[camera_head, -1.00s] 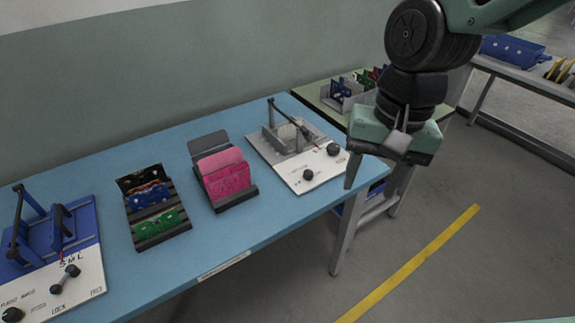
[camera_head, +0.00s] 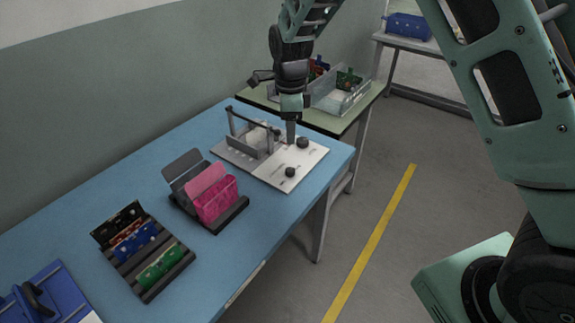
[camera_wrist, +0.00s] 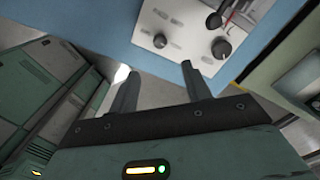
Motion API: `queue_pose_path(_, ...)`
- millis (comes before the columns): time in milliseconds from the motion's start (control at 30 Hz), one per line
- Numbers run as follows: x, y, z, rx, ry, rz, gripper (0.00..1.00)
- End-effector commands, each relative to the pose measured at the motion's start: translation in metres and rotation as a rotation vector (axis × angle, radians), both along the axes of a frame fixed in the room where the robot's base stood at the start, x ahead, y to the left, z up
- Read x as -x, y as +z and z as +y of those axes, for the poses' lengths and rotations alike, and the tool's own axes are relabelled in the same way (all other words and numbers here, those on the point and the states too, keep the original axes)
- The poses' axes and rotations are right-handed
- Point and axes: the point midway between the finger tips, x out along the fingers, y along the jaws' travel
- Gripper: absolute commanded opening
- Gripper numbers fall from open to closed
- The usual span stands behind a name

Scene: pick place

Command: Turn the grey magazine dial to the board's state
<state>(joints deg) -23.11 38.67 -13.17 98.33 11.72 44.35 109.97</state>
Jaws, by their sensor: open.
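The grey magazine fixture (camera_head: 243,150) stands at the far right end of the blue table, with a white panel (camera_head: 312,158) in front of it. The panel carries two black knobs, one at the back right (camera_head: 303,142) and one nearer the front edge (camera_head: 290,172). They show in the wrist view as a smaller knob (camera_wrist: 160,40) and a larger one (camera_wrist: 221,48). The panel's lettering is too small to read. My gripper (camera_wrist: 158,69) is open and empty, its fingers pointing toward the panel. In the head view it appears near the back knob; contact is not visible.
A black rack (camera_head: 145,287) holds green, blue and other boards. A dark holder with pink cards (camera_head: 216,200) stands between it and the fixture. A blue fixture (camera_head: 50,285) is at lower left. A green-topped table (camera_head: 345,122) with trays stands behind.

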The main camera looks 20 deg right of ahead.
Motion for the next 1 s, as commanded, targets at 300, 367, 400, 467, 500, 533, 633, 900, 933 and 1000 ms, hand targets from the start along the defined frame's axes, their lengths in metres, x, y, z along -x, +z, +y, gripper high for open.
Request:
queue_pose_path(300, 0.001, -0.068, -0.001, 0.001, 0.002, 0.005, 0.48)
queue_pose_path(367, 0.002, -0.08, 0.0, 0.0, 0.003, 0.005, 0.48)
queue_pose_path(400, 0.001, -0.088, 0.0, 0.0, 0.002, 0.004, 0.48)
queue_pose_path(467, 0.001, -0.098, 0.0, 0.0, 0.002, 0.004, 0.48)
queue_pose_path(500, 0.001, -0.105, 0.0, 0.0, 0.001, 0.003, 0.48)
queue_pose_path(533, 0.001, -0.109, 0.0, 0.0, 0.002, 0.003, 0.48)
queue_pose_path(633, 0.001, -0.121, 0.0, -0.001, 0.003, 0.002, 0.48)
queue_pose_path(900, 0.001, -0.132, 0.0, -0.001, 0.003, 0.0, 0.48)
queue_pose_path(933, 0.001, -0.132, 0.0, -0.001, 0.004, 0.0, 0.48)
queue_pose_path(1000, 0.0, -0.132, 0.0, -0.001, 0.004, 0.0, 0.48)
